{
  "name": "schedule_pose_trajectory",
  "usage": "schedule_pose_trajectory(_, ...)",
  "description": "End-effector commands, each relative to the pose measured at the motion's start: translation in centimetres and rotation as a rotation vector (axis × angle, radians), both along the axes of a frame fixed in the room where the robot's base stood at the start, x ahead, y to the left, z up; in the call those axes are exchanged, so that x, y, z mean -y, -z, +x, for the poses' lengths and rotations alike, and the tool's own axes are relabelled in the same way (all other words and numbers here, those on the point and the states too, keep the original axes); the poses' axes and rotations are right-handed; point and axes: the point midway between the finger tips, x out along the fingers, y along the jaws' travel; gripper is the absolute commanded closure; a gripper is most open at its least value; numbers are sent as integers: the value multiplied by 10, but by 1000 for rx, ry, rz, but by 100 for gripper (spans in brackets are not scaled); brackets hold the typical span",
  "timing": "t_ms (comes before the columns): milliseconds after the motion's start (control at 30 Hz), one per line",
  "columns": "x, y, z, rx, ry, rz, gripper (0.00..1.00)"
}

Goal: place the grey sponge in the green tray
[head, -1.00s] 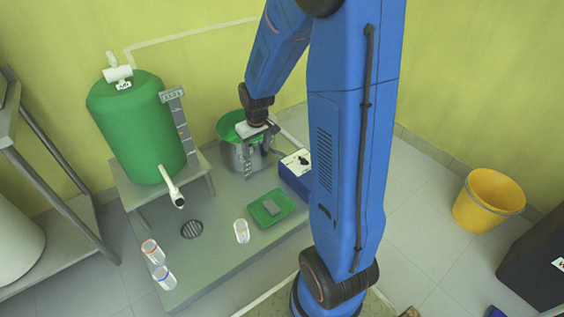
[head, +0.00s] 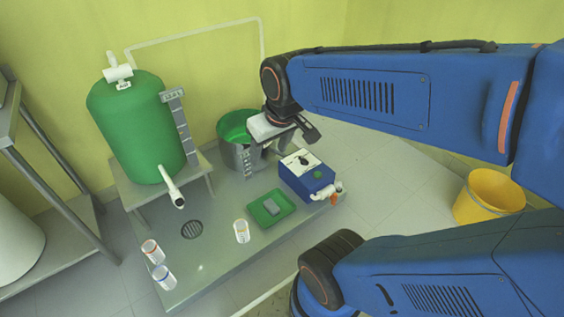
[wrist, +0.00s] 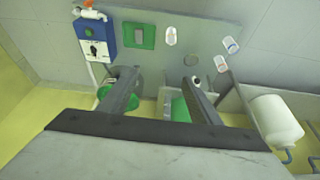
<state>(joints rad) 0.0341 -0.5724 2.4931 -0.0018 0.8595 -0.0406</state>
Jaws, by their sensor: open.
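The grey sponge (head: 271,206) lies in the green tray (head: 284,211) on the grey bench, in the middle of the head view. In the wrist view the sponge (wrist: 139,37) also shows inside the tray (wrist: 148,45), near the top. My gripper (head: 300,135) is up beside the steel pot with green inside, behind the blue box, well apart from the tray. In the wrist view the two fingers of my gripper (wrist: 160,82) stand wide apart with nothing between them.
The blue box (head: 304,180) stands right of the tray. A clear beaker (head: 241,232) stands left of it. A yellow bucket (head: 488,197) stands at right.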

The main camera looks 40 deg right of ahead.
Motion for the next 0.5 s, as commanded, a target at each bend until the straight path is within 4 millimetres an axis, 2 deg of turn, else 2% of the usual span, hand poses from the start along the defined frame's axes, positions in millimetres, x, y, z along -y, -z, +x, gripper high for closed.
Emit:
schedule_pose_trajectory(100,-5,-9,-28,26,-1,5,43)
schedule_pose_trajectory(200,-8,-14,-47,39,-1,9,43)
schedule_pose_trajectory(333,-10,-15,-63,49,0,12,43)
schedule_pose_trajectory(500,-11,-16,-70,53,1,15,43)
